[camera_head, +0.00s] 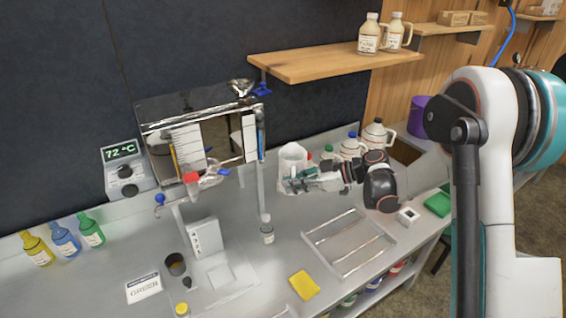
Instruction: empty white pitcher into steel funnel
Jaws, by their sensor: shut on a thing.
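The white pitcher (291,157) is near the middle of the camera_head view and looks upright, to the right of the evaporator. My gripper (290,184) reaches in from the right and is shut on it, low on its side. The pitcher's contents are not visible. The steel funnel (241,84) sits at the top right corner of the shiny evaporator (190,98), above and left of the pitcher, with a blue valve handle (262,89) beside it. The pitcher and funnel are well apart.
A wooden shelf (320,65) with bottles hangs above and right of the funnel. White jugs (375,136) stand behind my gripper. A wire rack (350,243), a yellow sponge (304,285) and a small bottle (267,230) are on the steel counter (285,255).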

